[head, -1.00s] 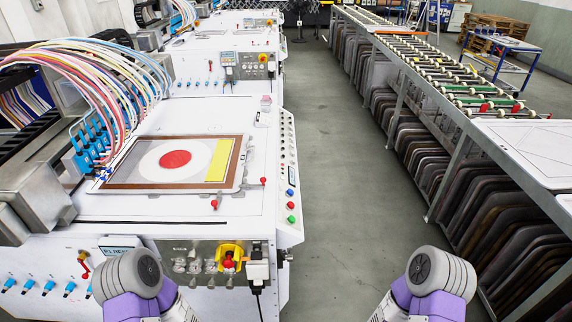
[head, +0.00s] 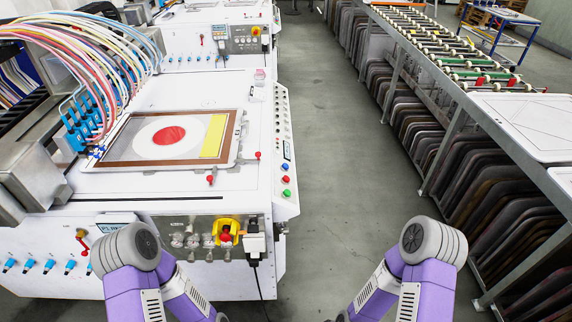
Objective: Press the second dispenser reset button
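The near machine has a white side console (head: 284,150) with a column of small buttons. At its near end are a blue button (head: 286,168), a red button (head: 284,180) and a green button (head: 287,194). A red mushroom button (head: 226,237) sits in a yellow surround on the front panel. I cannot tell from labels which one is the second dispenser reset button. Both my arms show at the bottom, with elbows bent and forearms pointing down toward the middle. Both grippers are below the picture edge, and nothing of mine touches the machine.
A framed plate with a red disc (head: 168,135) lies on the machine top below blue nozzles (head: 88,130) with coloured hoses. A second machine (head: 222,40) stands behind. The grey aisle floor (head: 335,130) is clear. A roller rack (head: 440,60) with dark panels lines the right.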

